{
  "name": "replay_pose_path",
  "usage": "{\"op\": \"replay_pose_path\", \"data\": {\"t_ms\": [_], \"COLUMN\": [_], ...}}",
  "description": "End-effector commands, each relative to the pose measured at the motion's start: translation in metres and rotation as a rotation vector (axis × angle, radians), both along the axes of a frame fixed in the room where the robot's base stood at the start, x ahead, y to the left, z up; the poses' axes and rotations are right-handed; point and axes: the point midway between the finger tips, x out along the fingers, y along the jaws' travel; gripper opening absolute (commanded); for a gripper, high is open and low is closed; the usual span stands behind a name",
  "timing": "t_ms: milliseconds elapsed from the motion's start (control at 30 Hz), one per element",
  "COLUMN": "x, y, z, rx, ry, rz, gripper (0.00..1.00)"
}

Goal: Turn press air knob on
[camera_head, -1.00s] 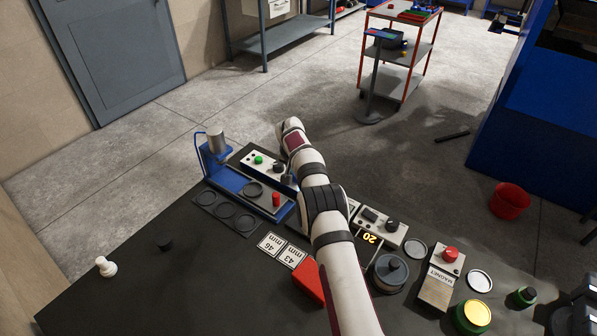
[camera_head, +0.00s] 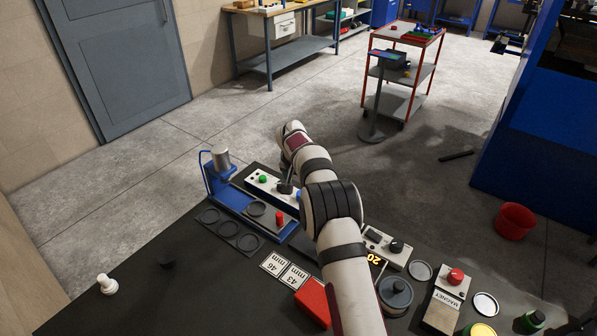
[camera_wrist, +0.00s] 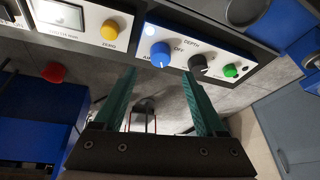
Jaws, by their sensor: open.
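The blue press air knob (camera_wrist: 160,55) is on a white control panel (camera_wrist: 212,58) in the wrist view. Its label reads AIR, with OFF marked to the right of the knob. My gripper (camera_wrist: 160,75) is open and empty, its two green fingers pointing at the panel. The blue knob appears between the fingertips; whether they reach it in depth I cannot tell. In the head view the panel (camera_head: 252,183) stands beside the blue press (camera_head: 213,183), with the blue knob partly hidden by my arm. My gripper is mostly hidden there.
A black DEPTH knob (camera_wrist: 197,63) and a green button (camera_wrist: 230,71) sit right of the air knob on the panel. A neighbouring device with a yellow ZERO knob (camera_wrist: 109,30) is at the left. A red button (camera_head: 280,219) stands on the press base.

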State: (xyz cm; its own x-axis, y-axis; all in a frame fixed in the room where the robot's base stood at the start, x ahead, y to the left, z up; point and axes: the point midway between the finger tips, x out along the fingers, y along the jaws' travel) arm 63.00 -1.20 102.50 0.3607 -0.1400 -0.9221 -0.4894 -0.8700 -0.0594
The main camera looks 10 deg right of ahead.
Motion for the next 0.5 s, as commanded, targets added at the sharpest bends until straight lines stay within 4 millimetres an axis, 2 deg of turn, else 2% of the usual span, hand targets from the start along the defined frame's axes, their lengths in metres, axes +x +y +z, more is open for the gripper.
{"op": "replay_pose_path", "data": {"t_ms": [33, 200, 333, 500], "x": [-0.006, -0.023, -0.031, -0.035], "y": [0.003, 0.009, 0.012, 0.013], "z": [0.017, 0.061, 0.080, 0.087], "rx": [0.000, 0.000, 0.000, 0.000], "ry": [-0.003, -0.004, -0.001, 0.001], "rz": [0.002, 0.001, 0.001, 0.000], "gripper": [0.73, 0.73, 0.73, 0.73]}}
